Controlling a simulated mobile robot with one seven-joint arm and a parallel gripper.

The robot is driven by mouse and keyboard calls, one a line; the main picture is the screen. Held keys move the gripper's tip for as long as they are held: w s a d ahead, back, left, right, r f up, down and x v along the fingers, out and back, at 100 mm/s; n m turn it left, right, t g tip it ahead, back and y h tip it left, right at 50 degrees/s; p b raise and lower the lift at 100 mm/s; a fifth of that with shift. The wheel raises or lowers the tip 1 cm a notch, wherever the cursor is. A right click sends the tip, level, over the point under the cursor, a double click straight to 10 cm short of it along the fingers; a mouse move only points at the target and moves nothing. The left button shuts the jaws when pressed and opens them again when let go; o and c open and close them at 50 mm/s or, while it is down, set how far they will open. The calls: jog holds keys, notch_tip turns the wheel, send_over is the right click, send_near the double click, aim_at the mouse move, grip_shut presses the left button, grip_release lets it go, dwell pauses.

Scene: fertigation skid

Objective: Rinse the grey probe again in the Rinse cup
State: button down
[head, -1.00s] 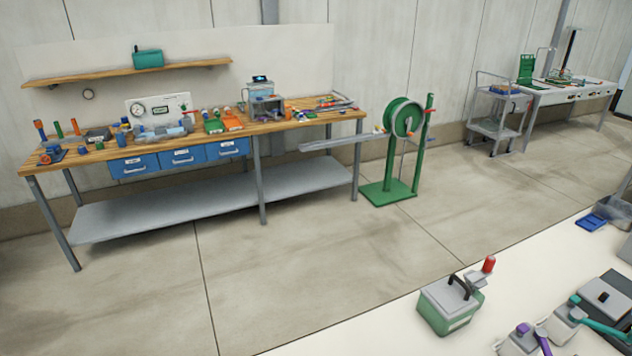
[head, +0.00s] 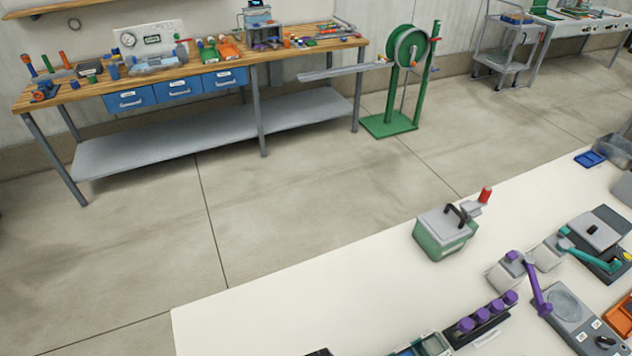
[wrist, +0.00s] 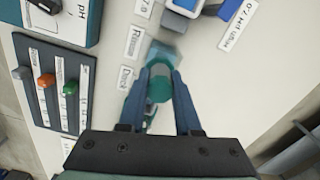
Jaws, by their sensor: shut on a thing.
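My gripper (wrist: 158,86) shows only in the wrist view, over a white tabletop, with its two blue fingers shut on a teal round thing (wrist: 158,88). I cannot tell whether this is the top of the grey probe; no grey probe shaft shows. Just beyond the fingertips is a pale blue-grey, cup-like thing (wrist: 168,50), partly hidden by the held thing. Small white labels (wrist: 134,40) stand to its left, their words hard to read, so I cannot be sure it is the Rinse cup. Whether the held thing is inside it or above it is unclear.
A dark panel (wrist: 56,110) with grey, orange and green knob-like pieces lies left in the wrist view, below a blue-edged device marked pH (wrist: 65,15). In the head view, a green box (head: 443,235) and a purple-capped rack (head: 480,322) stand on the white table.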

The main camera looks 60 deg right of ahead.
jog(key=shift+r, duration=0.2)
jog(key=shift+r+p, duration=0.7)
jog(key=shift+p, duration=0.35)
jog(key=shift+f, duration=0.1)
jog(key=shift+f+b, duration=0.6)
jog(key=shift+f, duration=0.2)
jog(key=shift+r, duration=0.1)
jog(key=shift+r+p, duration=0.8)
jog(key=shift+p, duration=0.25)
